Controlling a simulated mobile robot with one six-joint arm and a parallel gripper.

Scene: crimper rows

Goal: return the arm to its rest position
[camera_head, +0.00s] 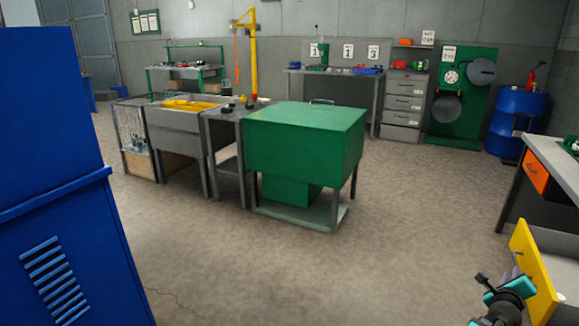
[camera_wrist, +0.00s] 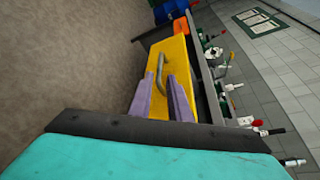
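My gripper (camera_head: 514,276) is at the lower right of the head view, close to a yellow drawer front (camera_head: 534,272). In the wrist view my gripper's two purple fingers (camera_wrist: 163,82) stand apart with a gap between them. The yellow front (camera_wrist: 176,50) is just beyond them, with a curved grey handle (camera_wrist: 162,66) in line with the gap. I see nothing held between the fingers. Whether the fingertips touch the handle or the front cannot be told. Most of my arm is out of view.
A workbench (camera_head: 556,158) with an orange drawer (camera_head: 536,173) stands at the right; tools lie along its top in the wrist view. A blue cabinet (camera_head: 60,130) fills the left. A green box on legs (camera_head: 305,140) stands mid-room. The floor (camera_head: 400,230) between is clear.

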